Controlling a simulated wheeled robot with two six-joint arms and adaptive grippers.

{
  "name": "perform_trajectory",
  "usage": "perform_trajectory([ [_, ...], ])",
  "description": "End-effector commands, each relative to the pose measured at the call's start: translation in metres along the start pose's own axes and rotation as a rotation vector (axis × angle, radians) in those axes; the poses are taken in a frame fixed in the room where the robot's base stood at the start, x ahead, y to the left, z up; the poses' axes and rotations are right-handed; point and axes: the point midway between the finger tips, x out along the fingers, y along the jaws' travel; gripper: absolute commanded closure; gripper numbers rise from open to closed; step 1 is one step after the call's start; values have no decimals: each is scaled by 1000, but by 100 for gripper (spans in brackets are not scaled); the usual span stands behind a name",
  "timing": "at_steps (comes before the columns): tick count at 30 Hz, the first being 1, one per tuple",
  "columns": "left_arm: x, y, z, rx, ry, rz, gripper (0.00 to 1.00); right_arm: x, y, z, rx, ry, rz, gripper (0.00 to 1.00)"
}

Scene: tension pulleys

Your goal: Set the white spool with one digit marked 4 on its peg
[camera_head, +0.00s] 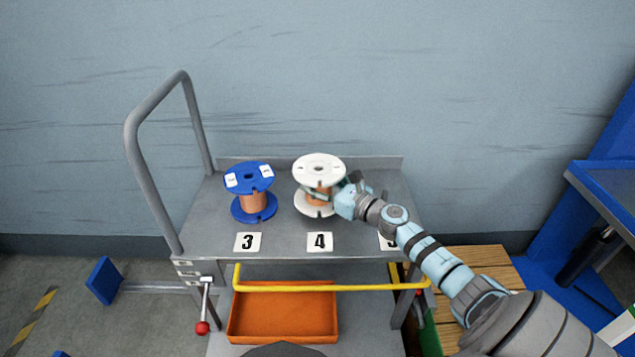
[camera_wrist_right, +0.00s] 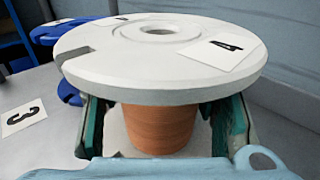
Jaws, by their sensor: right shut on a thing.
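The white spool (camera_head: 318,168) with a copper-coloured core stands upright behind the 4 label on the grey cart top. In the wrist view its white upper flange (camera_wrist_right: 130,72) carries a tag with the single digit 4. My right gripper (camera_head: 336,193) reaches in from the right, below the upper flange. Its green-padded fingers (camera_wrist_right: 163,125) are shut on the core, one on each side. I cannot tell whether the lower flange rests on the cart top. No peg is visible. My left gripper is not in view.
A blue spool (camera_head: 250,181) stands left of the white one, behind the 3 label (camera_head: 247,242). The 4 label (camera_head: 320,241) lies at the cart's front; my arm partly covers another at right. A grey handle (camera_head: 133,165) rises at left. An orange bin (camera_head: 283,318) sits below.

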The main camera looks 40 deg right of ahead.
Motion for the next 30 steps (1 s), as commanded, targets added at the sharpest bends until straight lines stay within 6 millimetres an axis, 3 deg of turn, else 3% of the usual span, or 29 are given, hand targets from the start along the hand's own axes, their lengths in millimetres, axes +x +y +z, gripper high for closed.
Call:
perform_trajectory([
  [18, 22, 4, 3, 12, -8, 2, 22, -3, -6, -23, -6, 6, -14, 95],
  [20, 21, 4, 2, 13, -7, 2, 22, -3, -6, -23, -7, 7, -16, 95],
  [21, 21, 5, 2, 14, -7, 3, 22, -4, -7, -23, -8, 8, -17, 100],
  [30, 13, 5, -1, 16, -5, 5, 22, -5, -8, -21, -17, 19, -20, 100],
])
